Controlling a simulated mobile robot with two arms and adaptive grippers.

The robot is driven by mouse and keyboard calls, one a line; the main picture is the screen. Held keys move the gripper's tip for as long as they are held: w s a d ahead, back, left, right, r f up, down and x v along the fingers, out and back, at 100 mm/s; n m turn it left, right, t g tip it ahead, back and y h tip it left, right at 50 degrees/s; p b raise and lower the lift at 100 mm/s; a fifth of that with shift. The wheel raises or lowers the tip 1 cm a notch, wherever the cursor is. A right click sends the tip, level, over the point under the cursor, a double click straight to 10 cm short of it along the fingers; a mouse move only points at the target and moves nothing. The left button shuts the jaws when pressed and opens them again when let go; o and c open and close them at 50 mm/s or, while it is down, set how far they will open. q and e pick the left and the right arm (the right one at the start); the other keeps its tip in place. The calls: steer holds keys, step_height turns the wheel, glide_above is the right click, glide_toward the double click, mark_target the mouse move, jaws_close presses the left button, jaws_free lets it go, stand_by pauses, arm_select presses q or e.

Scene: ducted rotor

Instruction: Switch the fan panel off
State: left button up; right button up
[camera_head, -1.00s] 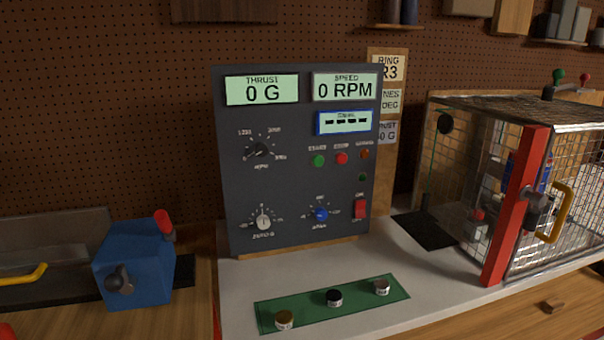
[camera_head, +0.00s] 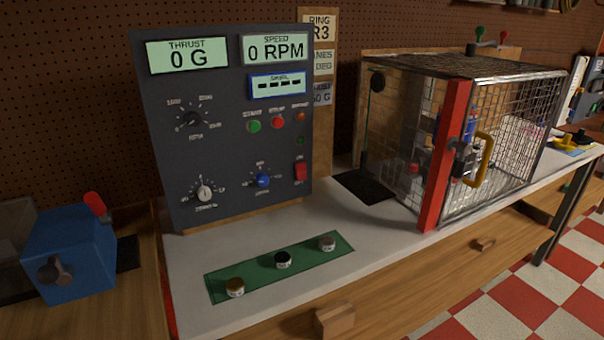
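The fan panel (camera_head: 225,140) is a dark grey upright box at the back of the white bench. Its displays are lit: thrust (camera_head: 187,55) reads 0 G and speed (camera_head: 275,48) reads 0 RPM. A small blue-framed display (camera_head: 277,85) shows dashes. A red rocker switch (camera_head: 301,171) is at the panel's lower right. Neither gripper is in view.
A mesh cage (camera_head: 500,130) with a red post (camera_head: 446,155) and yellow handle (camera_head: 482,160) stands to the right. A green mat (camera_head: 260,272) with three small weights lies in front of the panel. A blue box (camera_head: 70,255) with a red lever is at left.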

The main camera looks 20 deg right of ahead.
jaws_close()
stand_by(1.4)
